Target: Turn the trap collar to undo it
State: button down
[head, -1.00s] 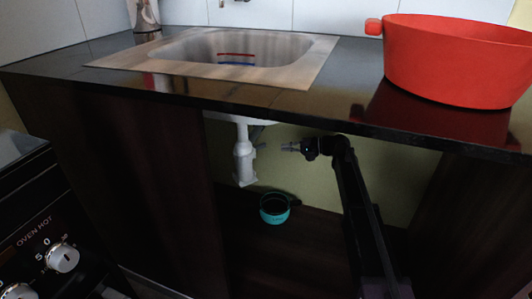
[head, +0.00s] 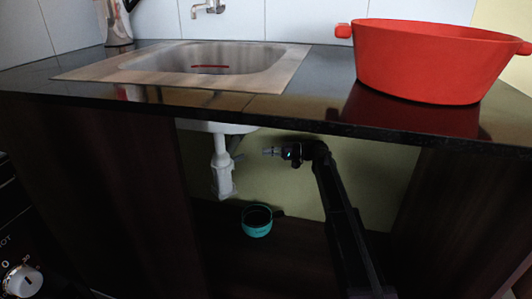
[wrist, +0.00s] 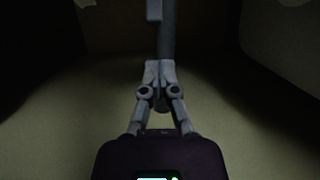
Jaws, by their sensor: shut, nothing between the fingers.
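The white sink trap (head: 222,170) hangs under the basin in the open cabinet in the head view. A small grey piece (head: 238,155) sticks out from its right side at about mid-height; I cannot make out the collar clearly. My gripper (head: 266,151) is to the right of the trap, fingers pointing left at it, with a gap between. In the wrist view my gripper (wrist: 158,72) is shut and empty. A dim grey vertical pipe (wrist: 167,35) shows beyond the fingertips, with a lighter grey piece (wrist: 154,10) beside it at the top edge.
A teal bowl (head: 257,222) stands on the cabinet floor below, right of the trap. The dark countertop (head: 300,115) is close above my arm. It bears the sink (head: 130,72) and a red pot (head: 425,62). A dark cabinet panel (head: 90,190) closes off the left.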

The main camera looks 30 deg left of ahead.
jog(key=x, duration=0.8)
jog(key=shift+s+a, duration=0.15)
jog(key=shift+a, duration=0.1)
jog(key=shift+d, duration=0.1)
jog(key=shift+s+d, duration=0.3)
jog(key=shift+d, duration=0.4)
jog(key=s+v, duration=0.1)
jog(key=v, duration=0.8)
jog(key=shift+d, duration=0.65)
